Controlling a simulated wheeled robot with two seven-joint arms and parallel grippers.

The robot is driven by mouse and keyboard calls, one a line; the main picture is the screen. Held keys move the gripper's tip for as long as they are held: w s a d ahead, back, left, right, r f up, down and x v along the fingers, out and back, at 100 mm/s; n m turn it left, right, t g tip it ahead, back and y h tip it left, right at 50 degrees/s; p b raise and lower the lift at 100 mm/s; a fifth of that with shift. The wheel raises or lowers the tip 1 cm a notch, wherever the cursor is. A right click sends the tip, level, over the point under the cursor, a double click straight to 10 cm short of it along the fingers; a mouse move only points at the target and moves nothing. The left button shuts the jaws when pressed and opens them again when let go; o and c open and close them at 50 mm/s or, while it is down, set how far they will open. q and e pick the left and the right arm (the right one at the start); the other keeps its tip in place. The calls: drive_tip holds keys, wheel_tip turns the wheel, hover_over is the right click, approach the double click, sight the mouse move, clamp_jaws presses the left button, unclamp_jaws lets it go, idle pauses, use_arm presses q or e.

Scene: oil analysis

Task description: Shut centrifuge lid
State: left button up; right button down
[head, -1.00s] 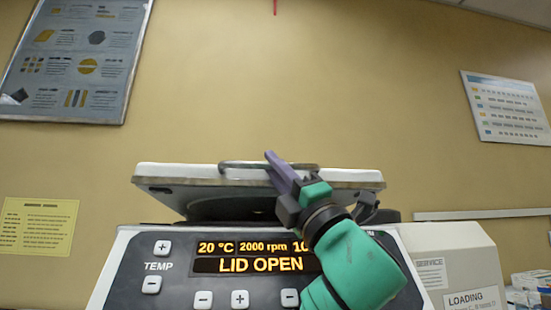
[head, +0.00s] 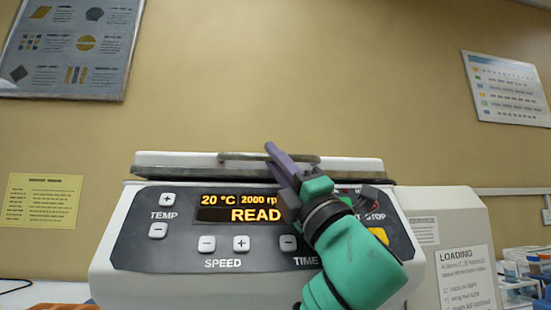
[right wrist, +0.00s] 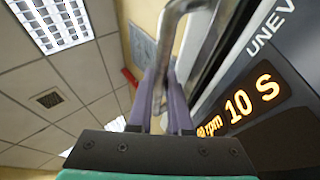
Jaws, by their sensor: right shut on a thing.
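The centrifuge (head: 140,265) fills the lower middle of the head view. Its lid (head: 350,168) lies down on the body, with no wide gap showing. The display (head: 240,208) reads 20 °C, 2000 rp and READ, the rest hidden behind my right gripper. My right gripper (head: 275,155) is at the lid's front edge, its purple fingers shut on the lid's metal handle (head: 235,157). In the right wrist view the handle (right wrist: 172,25) runs to between the fingers (right wrist: 165,95). My left gripper is in neither view.
A white box labelled LOADING (head: 465,255) stands right of the centrifuge. A rack with tubes (head: 520,270) is at the far right. Posters (head: 75,45) and a yellow notice (head: 45,200) are on the wall behind. The space above the lid is clear.

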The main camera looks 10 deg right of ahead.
drive_tip(key=c, duration=1.1)
unclamp_jaws()
drive_tip(key=shift+w+a+f, duration=0.1)
drive_tip(key=shift+w+f, duration=0.05)
drive_tip(key=shift+f, duration=0.05)
drive_tip(key=shift+s+d+f, duration=0.2)
drive_tip(key=shift+s+f, duration=0.05)
drive_tip(key=shift+f, duration=0.2)
drive_tip(key=b+v, duration=0.2)
drive_tip(key=v, duration=0.5)
drive_tip(key=shift+s+d+f, duration=0.15)
drive_tip(key=shift+d+f, duration=0.05)
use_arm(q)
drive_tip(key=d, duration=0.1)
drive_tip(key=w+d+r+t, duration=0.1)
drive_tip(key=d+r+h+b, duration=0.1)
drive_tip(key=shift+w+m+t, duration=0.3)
use_arm(e)
drive_tip(key=v, duration=0.6)
drive_tip(key=shift+s+r, duration=0.25)
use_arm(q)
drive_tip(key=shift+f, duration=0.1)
